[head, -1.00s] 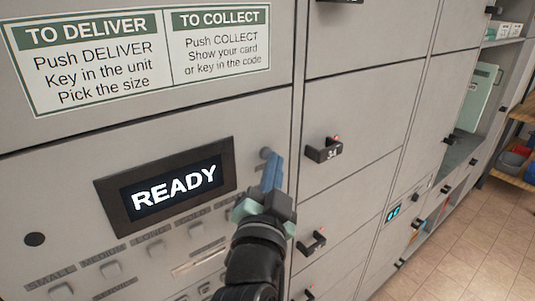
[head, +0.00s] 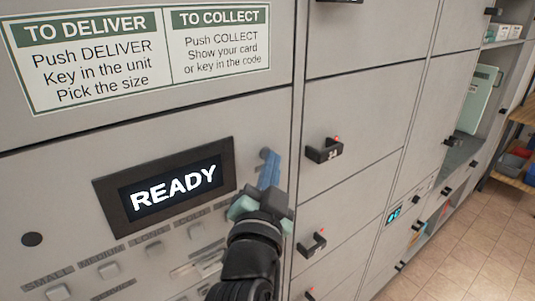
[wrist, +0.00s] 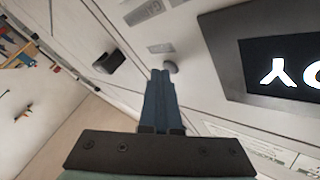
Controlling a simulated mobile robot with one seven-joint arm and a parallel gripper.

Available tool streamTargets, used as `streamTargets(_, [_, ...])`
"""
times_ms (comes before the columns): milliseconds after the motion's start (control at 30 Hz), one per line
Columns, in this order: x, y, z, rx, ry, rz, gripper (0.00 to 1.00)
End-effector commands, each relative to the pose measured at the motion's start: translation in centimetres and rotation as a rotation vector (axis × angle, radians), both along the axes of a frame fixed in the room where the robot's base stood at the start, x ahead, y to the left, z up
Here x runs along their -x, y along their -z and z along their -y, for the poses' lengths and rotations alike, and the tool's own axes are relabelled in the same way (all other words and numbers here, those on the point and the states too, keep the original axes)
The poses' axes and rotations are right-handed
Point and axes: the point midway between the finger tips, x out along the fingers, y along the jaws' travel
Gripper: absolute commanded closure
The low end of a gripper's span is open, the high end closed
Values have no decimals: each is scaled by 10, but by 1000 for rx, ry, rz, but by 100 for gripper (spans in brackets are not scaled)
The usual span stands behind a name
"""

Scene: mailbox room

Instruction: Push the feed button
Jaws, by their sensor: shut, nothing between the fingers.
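A small round grey button (head: 265,153) sits on the grey panel to the right of the dark display, which reads READY (head: 175,188). The button also shows in the wrist view (wrist: 171,68), with a small label (wrist: 160,47) beside it that I cannot read, so I cannot tell whether it is the feed button. My gripper (head: 269,158) is shut and empty, its blue fingers close together. In the wrist view the fingertips (wrist: 161,72) lie right beside the button. I cannot tell whether they touch it. My fingers cover part of the panel there.
Several labelled buttons (head: 109,270) line the panel below the display, and a dark round spot (head: 32,239) is at its left. Locker doors with protruding dark handles (head: 324,150) stand close to the right of my gripper. Tiled floor (head: 470,250) is open further right.

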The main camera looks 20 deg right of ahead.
Motion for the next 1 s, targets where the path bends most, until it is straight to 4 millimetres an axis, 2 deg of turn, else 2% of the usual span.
streamTargets(333, [14,0,5,-1,0,0,100])
streamTargets(700, [17,0,6,0,0,0,100])
streamTargets(1000, [44,0,16,-1,2,-2,100])
